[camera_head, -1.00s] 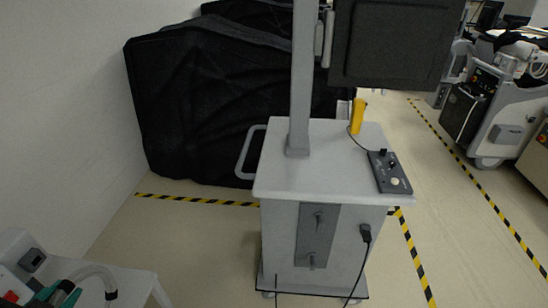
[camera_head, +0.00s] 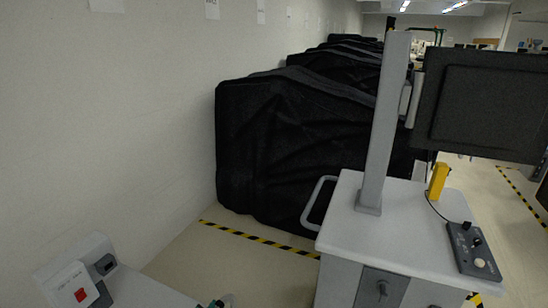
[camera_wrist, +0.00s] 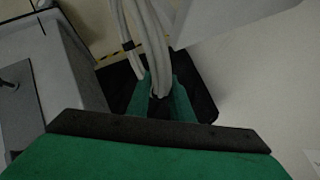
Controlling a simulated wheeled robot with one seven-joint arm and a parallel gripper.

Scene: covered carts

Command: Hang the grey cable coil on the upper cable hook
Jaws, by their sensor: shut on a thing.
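The grey cable coil (camera_wrist: 150,45) shows in the wrist view as a bundle of pale strands with a dark tie. My gripper (camera_wrist: 162,95) is shut on it, with green and black fingers around the strands. The coil's lower part is hidden behind the fingers. In the head view only a bit of my gripper (camera_head: 224,300) shows at the bottom edge. The upper cable hook (camera_head: 382,288) is on the grey front panel of the white cart, low in the head view and apart from my gripper. The lower hook is out of that view.
The white cart (camera_head: 345,225) carries a pole (camera_head: 385,130), a dark monitor (camera_head: 490,105), a yellow holder (camera_head: 438,182) and a control box (camera_head: 472,250). A side handle (camera_head: 312,205) sticks out left. Black-covered carts (camera_head: 270,150) stand behind, by the left wall. Floor between is open.

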